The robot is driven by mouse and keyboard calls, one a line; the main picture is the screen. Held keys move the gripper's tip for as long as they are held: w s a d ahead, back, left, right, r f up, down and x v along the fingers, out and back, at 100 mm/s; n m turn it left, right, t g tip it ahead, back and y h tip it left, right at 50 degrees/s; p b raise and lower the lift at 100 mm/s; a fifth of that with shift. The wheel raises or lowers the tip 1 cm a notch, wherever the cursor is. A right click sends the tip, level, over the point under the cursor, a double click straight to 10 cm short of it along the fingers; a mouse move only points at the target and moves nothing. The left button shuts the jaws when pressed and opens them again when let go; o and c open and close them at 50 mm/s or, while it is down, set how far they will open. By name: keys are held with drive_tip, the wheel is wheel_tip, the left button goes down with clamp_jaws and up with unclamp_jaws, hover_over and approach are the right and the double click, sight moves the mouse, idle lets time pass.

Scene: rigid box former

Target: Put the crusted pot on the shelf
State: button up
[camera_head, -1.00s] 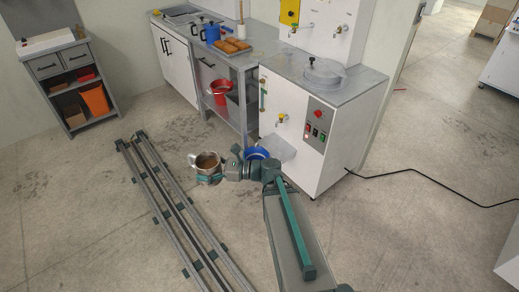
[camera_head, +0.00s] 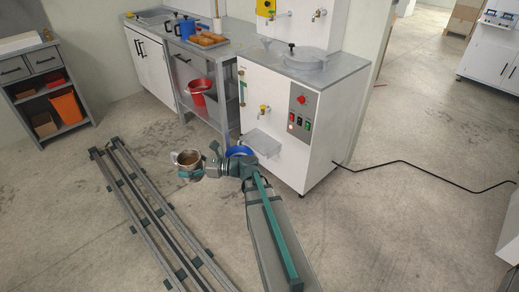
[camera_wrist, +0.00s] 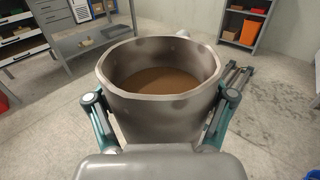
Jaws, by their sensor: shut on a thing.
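The crusted pot (camera_head: 186,157) is a grey metal pot with brown contents, held upright above the floor near the rails. It fills the middle of the wrist view (camera_wrist: 162,110), with brown crust inside and stained walls. My gripper (camera_head: 190,174) is shut on the pot, with a finger on each side of its body in the wrist view. A grey shelf unit (camera_head: 38,72) with two drawers and open shelves stands at the far left, away from my gripper. The workbench also has a lower shelf (camera_head: 225,115). I cannot tell which shelf the task names.
A red bucket (camera_head: 203,92) is under the bench; a blue pot (camera_head: 186,28) is on top. A white machine (camera_head: 290,130) stands behind my arm. Floor rails (camera_head: 140,205) run at the left.

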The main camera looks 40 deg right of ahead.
drive_tip(key=w+d+f+m+t+h+b, duration=0.35)
drive_tip(key=w+d+f+h+b, duration=0.25)
drive_tip(key=w+d+f+b, duration=0.65)
drive_tip(key=w+d+f+m+t+h+b, duration=0.3)
drive_tip(key=w+d+f+m+h+b, duration=0.25)
drive_tip(key=w+d+f+b, duration=0.75)
drive_tip(key=w+d+f+m+h+b, duration=0.1)
drive_tip(key=w+d+h, duration=0.15)
drive_tip(key=d, duration=0.75)
drive_tip(key=w+d+m+h+b, duration=0.1)
drive_tip(key=w+d+m+h, duration=0.15)
drive_tip(key=d, duration=0.75)
drive_tip(key=w+d+f+m+h+b, duration=0.15)
drive_tip(key=w+d, duration=0.25)
drive_tip(key=d, duration=0.7)
drive_tip(key=shift+n+g+h, duration=0.3)
drive_tip(key=shift+n+g, duration=0.15)
drive_tip(key=shift+n, duration=0.05)
drive_tip(key=shift+a+f+b, duration=0.1)
drive_tip(key=shift+f+b, duration=1.35)
drive_tip(key=shift+f, duration=1.4)
drive_tip(key=shift+f, duration=0.2)
drive_tip(key=o, duration=1.6)
